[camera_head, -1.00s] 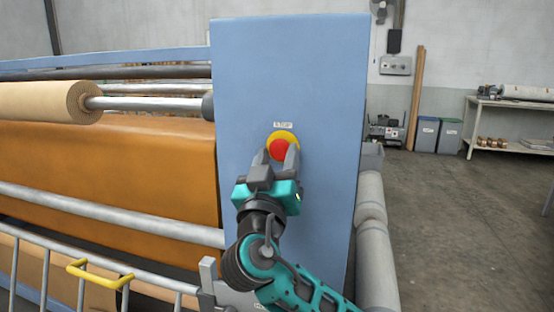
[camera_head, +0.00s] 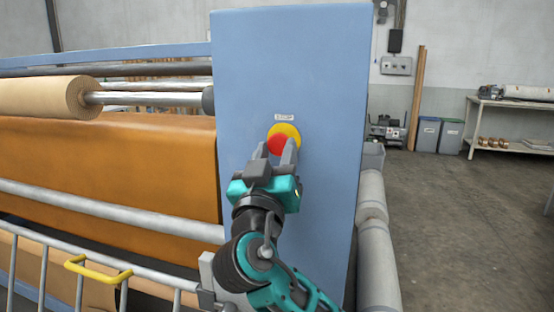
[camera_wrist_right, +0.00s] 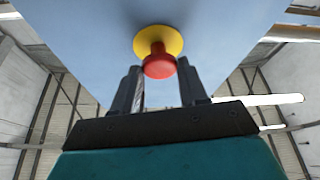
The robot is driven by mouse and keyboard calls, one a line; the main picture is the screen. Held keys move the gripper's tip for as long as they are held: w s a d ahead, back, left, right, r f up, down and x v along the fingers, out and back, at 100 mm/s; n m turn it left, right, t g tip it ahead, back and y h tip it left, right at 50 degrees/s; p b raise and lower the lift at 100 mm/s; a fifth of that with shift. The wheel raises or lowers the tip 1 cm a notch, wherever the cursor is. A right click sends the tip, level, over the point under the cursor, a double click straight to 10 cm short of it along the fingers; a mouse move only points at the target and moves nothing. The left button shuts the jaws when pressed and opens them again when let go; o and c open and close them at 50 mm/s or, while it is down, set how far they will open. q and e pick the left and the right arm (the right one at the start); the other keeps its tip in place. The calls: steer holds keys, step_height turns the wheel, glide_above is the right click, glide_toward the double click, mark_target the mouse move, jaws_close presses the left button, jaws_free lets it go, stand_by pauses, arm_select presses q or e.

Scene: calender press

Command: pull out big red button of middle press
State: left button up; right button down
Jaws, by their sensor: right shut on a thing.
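The big red button (camera_head: 277,145) is on the blue press panel (camera_head: 260,70), in front of its round yellow backing (camera_head: 287,131) and under a small white label. My right gripper (camera_head: 274,152) reaches up from below, with its two grey fingers on either side of the button, shut on it. In the right wrist view, the red button head (camera_wrist_right: 159,67) stands out from the yellow disc (camera_wrist_right: 176,40) on a red stem, between the fingertips. The finger contact is partly hidden in the head view. My left gripper is not in view.
Left of the panel are a paper roll (camera_head: 50,97), an orange sheet (camera_head: 110,160) and a railing with a yellow handle (camera_head: 98,275). Grey rollers (camera_head: 373,230) stand right of the panel. Bins (camera_head: 428,133) and a shelf table (camera_head: 515,125) are farther back, with open floor before them.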

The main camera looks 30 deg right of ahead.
steer(key=shift+a+f, duration=0.1)
steer(key=c, duration=1.1)
jaws_free()
steer(key=o, duration=0.3)
steer(key=shift+s+a, duration=0.1)
steer(key=shift+s, duration=0.1)
steer(key=shift+o, duration=1.1)
arm_select(q)
steer(key=b, duration=0.1)
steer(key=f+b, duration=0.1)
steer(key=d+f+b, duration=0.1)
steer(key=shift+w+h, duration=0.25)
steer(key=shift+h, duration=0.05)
arm_select(e)
steer(key=v, duration=1.2)
steer(key=shift+s+a, duration=0.25)
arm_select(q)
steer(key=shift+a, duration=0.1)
arm_select(e)
steer(key=shift+f, duration=0.1)
